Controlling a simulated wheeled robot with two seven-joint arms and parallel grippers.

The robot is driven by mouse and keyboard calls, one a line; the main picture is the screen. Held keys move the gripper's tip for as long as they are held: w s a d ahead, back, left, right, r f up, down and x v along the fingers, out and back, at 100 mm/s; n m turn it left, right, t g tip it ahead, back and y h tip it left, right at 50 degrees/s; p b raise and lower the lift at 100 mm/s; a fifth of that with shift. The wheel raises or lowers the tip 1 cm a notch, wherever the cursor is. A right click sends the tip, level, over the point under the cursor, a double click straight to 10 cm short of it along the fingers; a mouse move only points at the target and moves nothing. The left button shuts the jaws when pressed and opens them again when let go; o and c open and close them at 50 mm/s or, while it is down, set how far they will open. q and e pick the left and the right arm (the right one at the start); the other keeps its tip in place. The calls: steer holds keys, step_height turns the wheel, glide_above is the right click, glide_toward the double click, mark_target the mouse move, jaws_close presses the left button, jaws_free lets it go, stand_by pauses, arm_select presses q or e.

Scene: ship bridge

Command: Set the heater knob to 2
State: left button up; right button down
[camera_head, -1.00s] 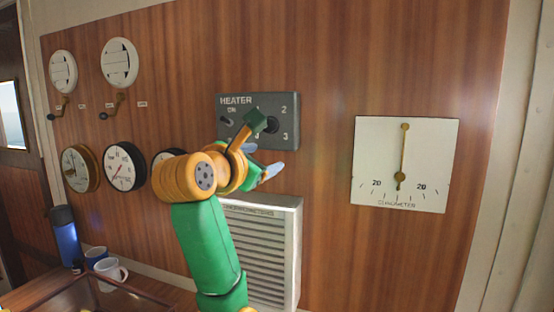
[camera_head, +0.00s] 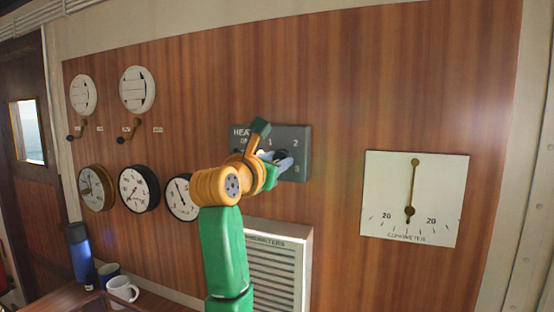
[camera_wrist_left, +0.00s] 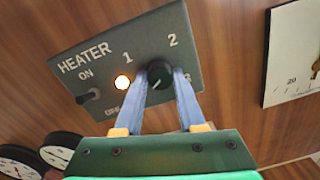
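The grey heater panel (camera_head: 297,172) is on the wood wall; it also shows in the left wrist view (camera_wrist_left: 185,35). Its round black knob (camera_wrist_left: 160,73) has a pale mark that points down and to the left, away from the 2. In the head view my left gripper (camera_head: 277,158) covers the knob. In the left wrist view the blue fingers (camera_wrist_left: 160,80) stand apart, one on each side of the knob. Contact with the knob cannot be made out. An amber lamp (camera_wrist_left: 122,82) glows beside the 1, and a toggle switch (camera_wrist_left: 88,96) is under ON. My right gripper is out of view.
A slatted vent box (camera_head: 285,262) sticks out below the panel. A clinometer (camera_head: 415,198) hangs to the right. Round gauges (camera_head: 138,188) are to the left. A blue bottle (camera_head: 80,250) and a white mug (camera_head: 121,290) stand at lower left.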

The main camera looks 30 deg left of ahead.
arm_select(q)
jaws_close()
